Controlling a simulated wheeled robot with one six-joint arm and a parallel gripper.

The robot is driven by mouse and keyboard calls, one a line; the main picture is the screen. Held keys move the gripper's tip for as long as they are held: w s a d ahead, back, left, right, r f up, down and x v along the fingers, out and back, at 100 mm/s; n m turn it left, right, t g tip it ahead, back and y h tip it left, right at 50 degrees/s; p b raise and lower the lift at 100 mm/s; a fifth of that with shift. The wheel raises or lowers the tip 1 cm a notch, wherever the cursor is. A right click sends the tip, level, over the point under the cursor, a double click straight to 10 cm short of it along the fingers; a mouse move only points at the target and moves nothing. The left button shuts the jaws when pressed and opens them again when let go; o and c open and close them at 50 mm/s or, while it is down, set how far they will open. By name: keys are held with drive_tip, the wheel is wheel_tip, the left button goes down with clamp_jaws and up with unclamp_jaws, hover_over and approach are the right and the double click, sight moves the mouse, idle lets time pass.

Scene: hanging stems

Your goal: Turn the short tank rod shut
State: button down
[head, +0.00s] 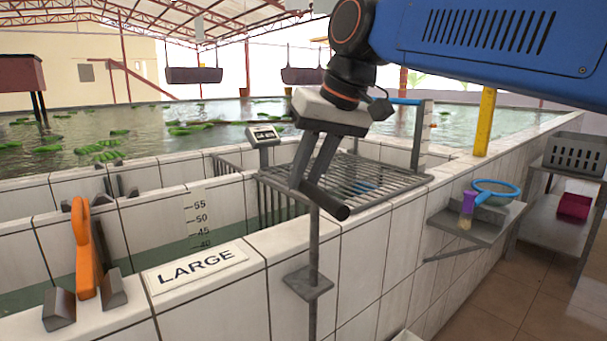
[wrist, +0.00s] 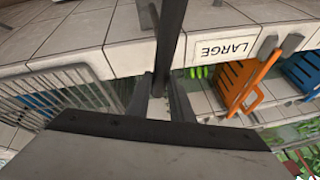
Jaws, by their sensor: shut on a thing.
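The short tank rod (head: 313,245) stands upright at the tank wall, passing through a grey bracket plate. At its top is a crossbar handle with a dark end grip (head: 334,206), pointing toward the lower right. My gripper (head: 314,178) comes from above, its two grey fingers shut on the crossbar. In the wrist view, the dark bar (wrist: 170,38) runs up from between the fingertips of my gripper (wrist: 167,88). The fingers hide part of the bar, and the rod's lower end is out of view.
A metal grate (head: 365,178) lies behind the rod. A taller rod with a blue handle (head: 405,101) stands farther back. A LARGE sign (head: 196,268) and an orange gate (head: 84,250) are at left.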

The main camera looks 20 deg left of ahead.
drive_tip(key=shift+d+m+t+h, duration=0.55)
drive_tip(key=shift+d+m+h, duration=0.35)
drive_tip(key=shift+m, duration=1.65)
drive_tip(key=shift+d+m+t+h, duration=0.6)
drive_tip(key=shift+d+m+h, duration=0.25)
drive_tip(key=shift+m, duration=1.75)
drive_tip(key=shift+d+m+t+h, duration=0.55)
drive_tip(key=shift+d+m+h, duration=0.3)
drive_tip(key=shift+m, duration=1.7)
drive_tip(key=c, duration=1.6)
unclamp_jaws()
drive_tip(key=shift+o, duration=0.2)
drive_tip(key=shift+r, duration=0.15)
drive_tip(key=v, duration=1.7)
drive_tip(key=shift+a, duration=0.2)
